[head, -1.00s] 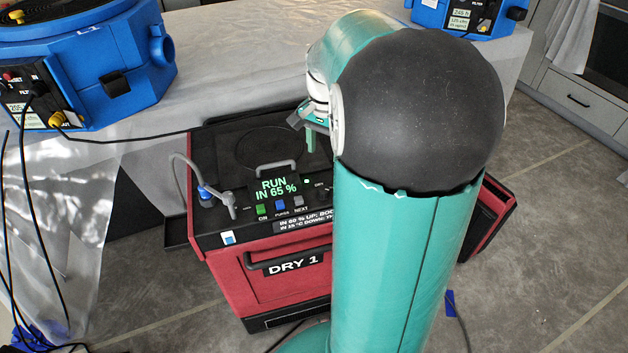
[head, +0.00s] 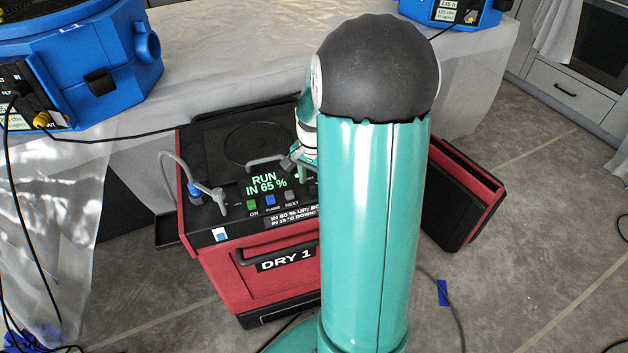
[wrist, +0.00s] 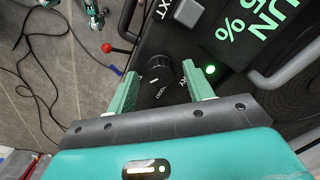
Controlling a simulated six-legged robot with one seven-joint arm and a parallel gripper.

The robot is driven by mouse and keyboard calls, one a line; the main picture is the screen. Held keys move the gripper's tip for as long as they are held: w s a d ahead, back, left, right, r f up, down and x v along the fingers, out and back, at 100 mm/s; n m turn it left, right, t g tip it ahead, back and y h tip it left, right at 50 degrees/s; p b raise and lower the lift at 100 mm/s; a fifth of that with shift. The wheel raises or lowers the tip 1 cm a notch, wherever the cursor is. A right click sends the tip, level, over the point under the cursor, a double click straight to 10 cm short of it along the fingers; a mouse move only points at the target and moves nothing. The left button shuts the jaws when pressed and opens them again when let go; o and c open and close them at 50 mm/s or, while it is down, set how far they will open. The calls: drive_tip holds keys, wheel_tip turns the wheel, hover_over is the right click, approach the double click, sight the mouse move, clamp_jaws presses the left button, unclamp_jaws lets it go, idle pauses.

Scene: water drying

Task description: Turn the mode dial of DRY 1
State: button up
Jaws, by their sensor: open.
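DRY 1 (head: 285,283) is a red machine with a black top panel. Its display (head: 265,184) reads "RUN IN 65 %" in green. In the wrist view the black mode dial (wrist: 158,66) lies between the fingers of my gripper (wrist: 161,82), which are open on either side of it. A pale mark and lettering show beside the dial, partly hidden by a finger. I cannot tell whether the fingers touch it. In the head view my gripper (head: 297,160) is over the panel, right of the display, and my arm hides the dial.
ON, PURGE and NEXT buttons (head: 270,201) sit below the display. A red-knobbed lever (wrist: 107,48) shows in the wrist view. A grey hose (head: 166,170) stands at the panel's left. Blue machines (head: 110,60) stand on the covered table behind.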

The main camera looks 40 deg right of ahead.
drive_tip(key=shift+f, duration=0.35)
drive_tip(key=c, duration=1)
drive_tip(key=shift+n, duration=0.3)
drive_tip(key=n, duration=1.1)
drive_tip(key=shift+d+r, duration=0.1)
